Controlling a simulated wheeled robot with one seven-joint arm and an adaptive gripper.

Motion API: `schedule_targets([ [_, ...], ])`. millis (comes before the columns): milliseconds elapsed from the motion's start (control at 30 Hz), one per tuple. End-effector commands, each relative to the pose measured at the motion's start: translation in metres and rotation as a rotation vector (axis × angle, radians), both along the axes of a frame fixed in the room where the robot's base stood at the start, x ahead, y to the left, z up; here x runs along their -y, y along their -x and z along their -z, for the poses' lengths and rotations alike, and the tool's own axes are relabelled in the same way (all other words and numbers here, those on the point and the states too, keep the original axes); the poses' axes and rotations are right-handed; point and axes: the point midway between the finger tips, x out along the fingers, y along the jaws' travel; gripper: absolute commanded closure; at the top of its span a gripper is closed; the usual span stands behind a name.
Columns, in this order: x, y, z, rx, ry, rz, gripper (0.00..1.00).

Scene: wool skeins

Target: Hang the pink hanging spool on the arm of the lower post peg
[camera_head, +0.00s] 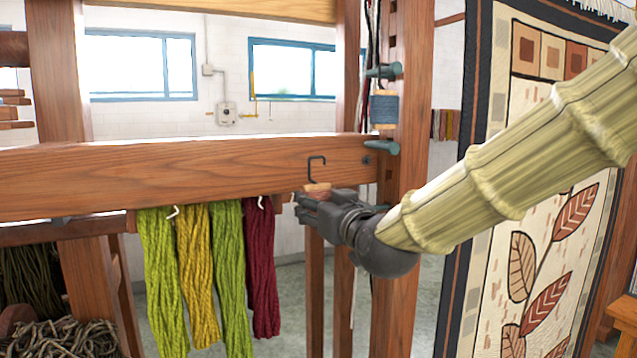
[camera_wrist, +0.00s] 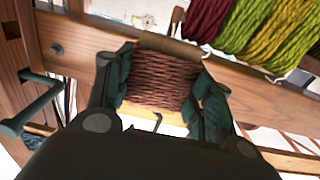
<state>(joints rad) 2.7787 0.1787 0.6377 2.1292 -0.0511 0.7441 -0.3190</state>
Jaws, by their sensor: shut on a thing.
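The pink hanging spool (camera_wrist: 160,82) is wound with brownish-pink yarn and sits between both fingers of my gripper (camera_wrist: 163,90) in the wrist view. In the head view, my gripper (camera_head: 314,207) holds it in front of the beam, left of the post. Only the spool's top (camera_head: 317,187) shows there, with its dark hook (camera_head: 311,168) standing upright above it. The lower post peg (camera_head: 382,147) is a green-grey peg on the post, right of and above my gripper, apart from the spool. A green peg with a bent arm (camera_wrist: 38,108) shows at left in the wrist view.
The upper peg (camera_head: 384,71) carries a blue spool (camera_head: 384,109) hanging just above the lower peg. The wooden beam (camera_head: 190,170) runs behind my gripper, with several skeins (camera_head: 230,280) hanging below it to the left. A patterned rug (camera_head: 510,110) hangs at right, behind my arm.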

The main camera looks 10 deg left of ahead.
Motion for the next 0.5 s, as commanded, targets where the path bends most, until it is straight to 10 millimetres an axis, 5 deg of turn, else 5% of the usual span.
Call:
schedule_targets([
  [300,0.009,-0.02,0.075,-0.003,0.007,-0.003,0.72],
  [500,0.012,-0.018,0.106,-0.002,-0.001,-0.021,0.72],
])
